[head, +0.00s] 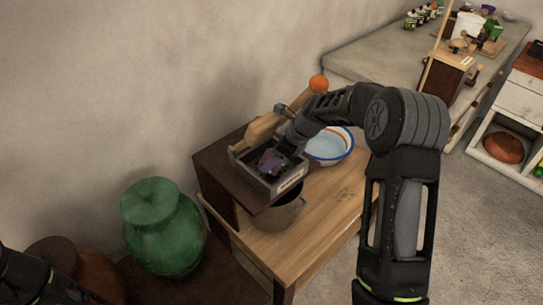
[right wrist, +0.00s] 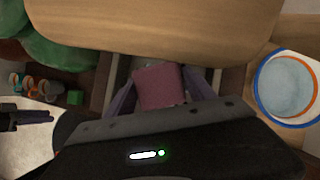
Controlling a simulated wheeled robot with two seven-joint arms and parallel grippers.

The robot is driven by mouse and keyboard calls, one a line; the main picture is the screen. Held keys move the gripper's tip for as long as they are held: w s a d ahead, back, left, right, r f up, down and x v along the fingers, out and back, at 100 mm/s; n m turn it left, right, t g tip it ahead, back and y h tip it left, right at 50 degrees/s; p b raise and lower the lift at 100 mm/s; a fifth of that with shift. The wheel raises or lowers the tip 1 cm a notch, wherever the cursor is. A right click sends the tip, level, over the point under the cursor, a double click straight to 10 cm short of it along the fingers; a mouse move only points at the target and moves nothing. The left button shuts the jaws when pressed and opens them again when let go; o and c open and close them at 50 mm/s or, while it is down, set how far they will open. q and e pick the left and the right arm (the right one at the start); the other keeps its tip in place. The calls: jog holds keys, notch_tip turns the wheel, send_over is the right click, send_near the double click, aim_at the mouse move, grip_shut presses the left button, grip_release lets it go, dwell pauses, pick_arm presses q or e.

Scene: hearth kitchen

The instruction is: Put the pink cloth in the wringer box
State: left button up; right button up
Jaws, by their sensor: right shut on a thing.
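The pink cloth (head: 270,161) is inside the open-topped wringer box (head: 290,184), a dark box with a pale label on its front. In the right wrist view the cloth (right wrist: 160,86) lies between the two fingers of my right gripper (right wrist: 160,98). My right gripper (head: 279,155) is shut on the cloth and reaches down into the box; its fingertips are partly hidden in the head view. Part of my left arm shows dark at the lower left of the head view; its jaws cannot be made out.
A blue-and-orange-rimmed bowl (head: 330,146) is to the right, and a pot (head: 276,217) below the box. A green jar (head: 163,229) stands left. The wooden table's front (head: 305,245) is clear.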

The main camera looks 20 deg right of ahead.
jog(key=shift+w+a+r+g+h+p, duration=0.3)
jog(key=shift+g+h+p, duration=0.2)
jog(key=shift+h+p, duration=0.1)
jog(key=shift+s+d+f, duration=0.1)
jog(key=shift+d+f, duration=0.1)
jog(key=shift+f, duration=0.85)
jog(key=shift+f, duration=0.1)
jog(key=o, duration=1.4)
jog(key=shift+c, duration=0.2)
jog(key=shift+d+r, duration=0.1)
jog(key=shift+r, duration=0.45)
jog(key=v, duration=1.1)
jog(key=shift+b, duration=0.35)
jog(key=shift+s+d, duration=0.1)
